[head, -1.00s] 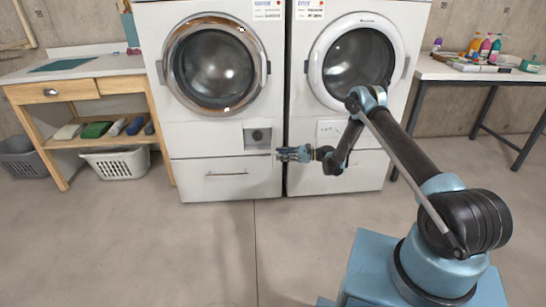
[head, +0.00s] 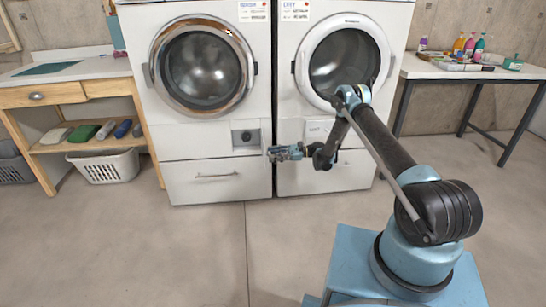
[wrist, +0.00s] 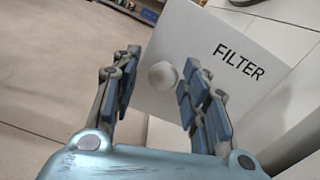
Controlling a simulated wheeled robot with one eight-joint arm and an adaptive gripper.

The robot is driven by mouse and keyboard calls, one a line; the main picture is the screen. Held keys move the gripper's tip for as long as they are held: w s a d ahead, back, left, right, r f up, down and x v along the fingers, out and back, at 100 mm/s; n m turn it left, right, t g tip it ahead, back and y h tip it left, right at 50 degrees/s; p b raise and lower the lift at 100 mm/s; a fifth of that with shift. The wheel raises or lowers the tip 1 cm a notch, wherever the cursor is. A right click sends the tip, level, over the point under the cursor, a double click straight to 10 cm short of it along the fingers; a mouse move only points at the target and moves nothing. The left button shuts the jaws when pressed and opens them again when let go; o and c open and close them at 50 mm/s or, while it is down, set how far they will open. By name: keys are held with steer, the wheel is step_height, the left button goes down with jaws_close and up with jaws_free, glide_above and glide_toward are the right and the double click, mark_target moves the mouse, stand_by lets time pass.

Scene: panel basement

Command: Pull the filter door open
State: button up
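The filter door (wrist: 205,50) is a white panel lettered FILTER with a round white knob (wrist: 163,75), seen face-on in the wrist view. It appears swung out from the left machine (head: 215,140), whose filter recess (head: 246,137) shows open with a dark round part inside. In the head view the door is edge-on and hard to make out. My gripper (head: 271,153) is beside the recess, pointing left. In the wrist view my gripper (wrist: 160,72) has its fingers apart, with the knob between them. The knob is nearer the right finger; contact cannot be told.
The right machine (head: 345,165) stands behind my forearm. A wooden bench (head: 60,95) with a laundry basket (head: 105,167) is at the left. A table (head: 470,70) with bottles is at the right. The concrete floor in front is clear.

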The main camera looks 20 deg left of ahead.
steer(key=shift+w, duration=0.15)
steer(key=v, duration=0.7)
steer(key=shift+d, duration=0.3)
steer(key=shift+f, duration=0.1)
